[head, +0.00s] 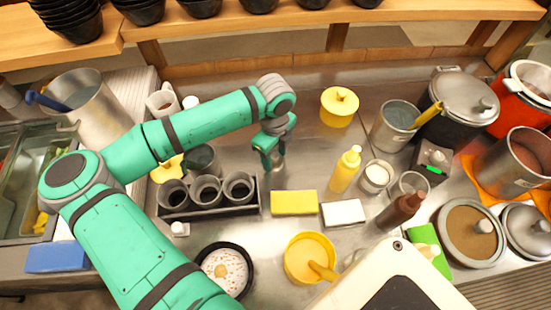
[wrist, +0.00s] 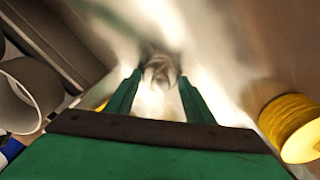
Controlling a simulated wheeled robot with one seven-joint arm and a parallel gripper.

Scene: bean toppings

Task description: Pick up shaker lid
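My gripper (head: 270,152) points down at the steel counter, right of and behind the dark three-cup holder. In the wrist view its two green fingers (wrist: 161,82) are spread apart, with a small, shiny, rounded metal piece (wrist: 160,70) between their tips. This looks like the shaker lid, though blur and glare leave its shape unclear. The fingers are very near its sides, and I see no clear grip on it. In the head view a small metallic piece (head: 277,161) shows just below the fingertips, partly hidden by them.
The three-cup holder (head: 210,212) is at the lower left of my gripper. A yellow lidded pot (head: 339,113) stands to the right. The counter behind my gripper is clear.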

